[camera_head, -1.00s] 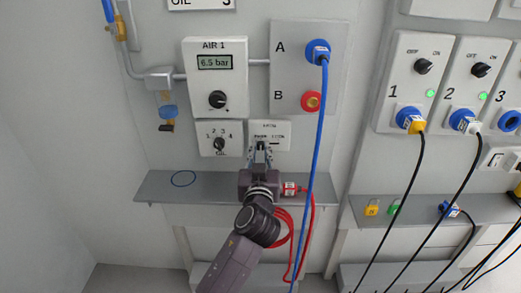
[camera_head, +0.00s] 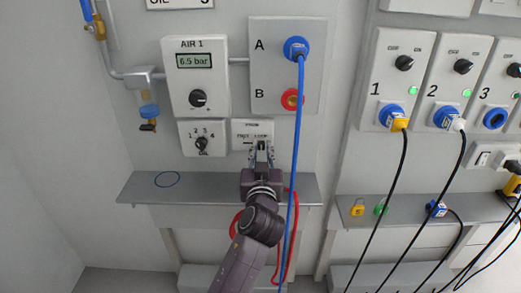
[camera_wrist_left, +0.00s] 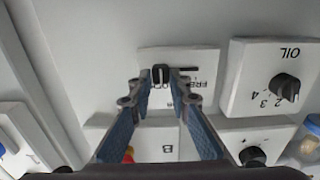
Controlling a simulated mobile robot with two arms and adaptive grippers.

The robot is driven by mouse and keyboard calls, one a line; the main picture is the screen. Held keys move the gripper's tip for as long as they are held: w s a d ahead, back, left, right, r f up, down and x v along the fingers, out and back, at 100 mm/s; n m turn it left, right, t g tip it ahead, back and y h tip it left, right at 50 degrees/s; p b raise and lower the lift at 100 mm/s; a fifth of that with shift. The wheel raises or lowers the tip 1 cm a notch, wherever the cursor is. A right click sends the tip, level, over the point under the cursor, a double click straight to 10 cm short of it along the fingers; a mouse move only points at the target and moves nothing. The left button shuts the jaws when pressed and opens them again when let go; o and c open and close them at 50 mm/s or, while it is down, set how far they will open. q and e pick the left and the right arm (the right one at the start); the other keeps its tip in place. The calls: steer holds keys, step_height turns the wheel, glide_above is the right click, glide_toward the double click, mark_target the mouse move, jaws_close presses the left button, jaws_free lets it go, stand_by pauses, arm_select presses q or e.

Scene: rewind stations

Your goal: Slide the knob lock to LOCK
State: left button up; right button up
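The knob lock (camera_head: 252,127) is a small white plate on the wall, right of the OIL dial, with KNOB above and FREE and LOCK below. It shows upside down in the left wrist view (camera_wrist_left: 180,58). Its black slider (camera_wrist_left: 160,74) stands at the left of the slot there, away from the FREE word, so at the LOCK end. The bare slot (camera_wrist_left: 189,69) runs to its right. My left gripper (camera_head: 261,147) is at the plate, one fingertip on each side of the slider (camera_wrist_left: 162,80), closed around it. The gripper hides part of the plate. My right gripper is not in view.
The OIL dial (camera_head: 202,142) and AIR 1 panel (camera_head: 197,82) are close by on the left. A blue hose (camera_head: 297,130) hangs right of my gripper from socket A. A grey shelf (camera_head: 140,190) lies below, with a red cable (camera_head: 294,235) hanging beneath.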

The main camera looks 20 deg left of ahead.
mark_target(264, 112)
arm_select(q)
steer(key=o, duration=0.4)
steer(key=shift+d, duration=0.3)
steer(key=shift+c, duration=0.2)
steer(key=shift+a, duration=0.1)
steer(key=shift+r, duration=0.35)
step_height(264, 112, up, 9)
steer(key=shift+r, duration=0.15)
